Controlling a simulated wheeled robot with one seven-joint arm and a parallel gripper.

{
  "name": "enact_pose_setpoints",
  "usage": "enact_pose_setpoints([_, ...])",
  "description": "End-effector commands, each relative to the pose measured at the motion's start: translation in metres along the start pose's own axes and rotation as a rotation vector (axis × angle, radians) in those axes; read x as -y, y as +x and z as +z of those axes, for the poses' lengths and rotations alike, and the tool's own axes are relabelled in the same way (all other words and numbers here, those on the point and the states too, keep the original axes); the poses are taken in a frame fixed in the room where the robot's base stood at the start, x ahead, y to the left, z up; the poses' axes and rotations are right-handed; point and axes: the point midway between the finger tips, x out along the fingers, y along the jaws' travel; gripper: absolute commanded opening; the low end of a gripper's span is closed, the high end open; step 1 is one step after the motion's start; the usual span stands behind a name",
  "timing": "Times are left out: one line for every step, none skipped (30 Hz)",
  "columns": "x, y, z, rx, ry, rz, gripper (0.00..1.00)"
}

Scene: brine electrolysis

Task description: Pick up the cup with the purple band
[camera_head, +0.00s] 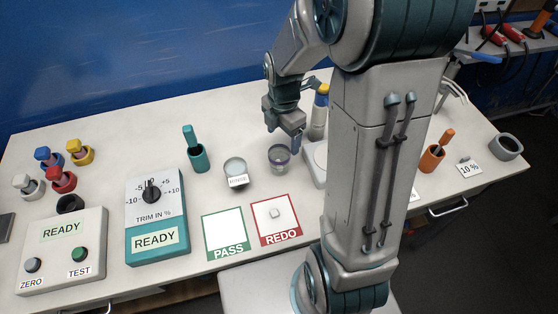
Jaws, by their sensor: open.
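The cup with the purple band (279,158) is a small clear cup standing upright on the white table, just behind the red-edged REDO square. My gripper (297,143) is open and points down close to the cup's upper right side. I cannot tell whether a finger touches the cup or stands inside or outside its rim. No cup is visibly held.
Another glass cup (236,171) with a label stands to the left. The TRIM box (155,204) and READY panel (62,250) are further left. A yellow-topped bottle (319,113) stands close right of my gripper.

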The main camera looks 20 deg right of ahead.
Motion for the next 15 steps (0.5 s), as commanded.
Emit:
enact_pose_setpoints([0.001,0.011,-0.001,-0.003,0.000,-0.006,0.77])
enact_pose_setpoints([0.001,0.017,-0.001,-0.002,0.000,-0.005,0.77])
enact_pose_setpoints([0.001,0.023,-0.001,-0.002,0.000,-0.004,0.77])
enact_pose_setpoints([0.001,0.027,-0.001,-0.002,-0.001,-0.004,0.77])
enact_pose_setpoints([0.000,0.031,-0.001,-0.001,-0.001,-0.003,0.77])
enact_pose_setpoints([0.000,0.035,-0.001,-0.001,-0.001,-0.003,0.77])
enact_pose_setpoints([0.000,0.038,-0.001,-0.001,-0.001,-0.003,0.77])
enact_pose_setpoints([0.000,0.040,-0.001,-0.001,0.000,-0.002,0.77])
enact_pose_setpoints([0.000,0.042,-0.001,0.000,0.000,0.000,0.77])
enact_pose_setpoints([0.000,0.043,-0.001,0.000,0.000,0.000,0.77])
enact_pose_setpoints([0.000,0.044,-0.001,0.000,0.000,0.000,0.77])
enact_pose_setpoints([0.000,0.046,-0.001,0.000,0.000,0.000,0.77])
enact_pose_setpoints([0.000,0.047,-0.002,0.000,0.000,-0.001,0.77])
enact_pose_setpoints([0.000,0.049,-0.003,0.000,0.000,-0.001,0.77])
enact_pose_setpoints([-0.001,0.052,-0.004,-0.001,0.000,-0.002,0.77])
